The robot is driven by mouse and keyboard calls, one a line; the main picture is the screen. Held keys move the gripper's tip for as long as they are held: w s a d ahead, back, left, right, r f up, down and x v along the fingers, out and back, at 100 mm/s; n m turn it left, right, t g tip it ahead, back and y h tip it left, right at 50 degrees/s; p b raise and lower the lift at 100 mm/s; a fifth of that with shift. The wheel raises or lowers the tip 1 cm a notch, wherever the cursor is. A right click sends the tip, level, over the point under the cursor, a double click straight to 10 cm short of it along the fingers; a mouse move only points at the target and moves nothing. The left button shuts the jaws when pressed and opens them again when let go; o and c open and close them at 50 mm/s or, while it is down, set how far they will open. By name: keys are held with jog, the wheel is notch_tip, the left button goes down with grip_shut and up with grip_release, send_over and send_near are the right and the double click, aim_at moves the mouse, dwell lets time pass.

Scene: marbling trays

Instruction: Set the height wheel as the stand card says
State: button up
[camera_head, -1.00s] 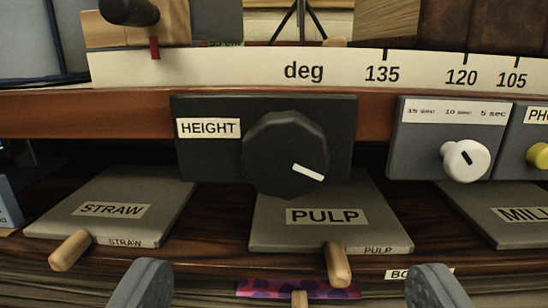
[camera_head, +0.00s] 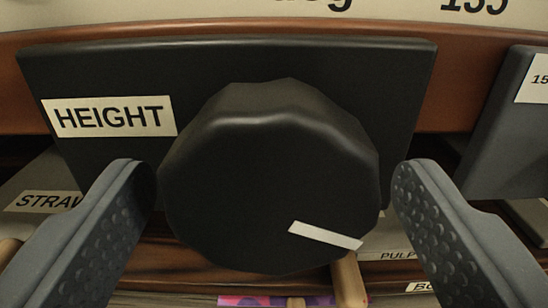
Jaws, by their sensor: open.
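The height wheel (camera_head: 265,175) is a large black faceted knob on a dark panel (camera_head: 395,75) with a white label reading HEIGHT (camera_head: 109,116). A white pointer mark (camera_head: 325,236) on its face points to the lower right. My gripper (camera_head: 270,185) is open, with one grey ridged finger on each side of the wheel. The left fingertip looks very near the wheel's left edge; the right one shows a small gap. I cannot tell whether either touches. The stand card is not seen.
A grey panel (camera_head: 510,140) stands to the right. Below are boards labelled STRAW (camera_head: 45,200) and PULP (camera_head: 395,255), the latter mostly hidden. A wooden handle (camera_head: 349,283) sticks out just under the wheel. A white degree scale (camera_head: 400,12) runs above a wooden rail.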

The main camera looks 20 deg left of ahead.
jog(key=shift+w, duration=0.15)
jog(key=c, duration=1)
jog(key=shift+r+m+p, duration=0.1)
jog(key=shift+m+p, duration=0.2)
jog(key=shift+p, duration=0.5)
jog(key=shift+m+p, duration=0.3)
jog(key=o, duration=1)
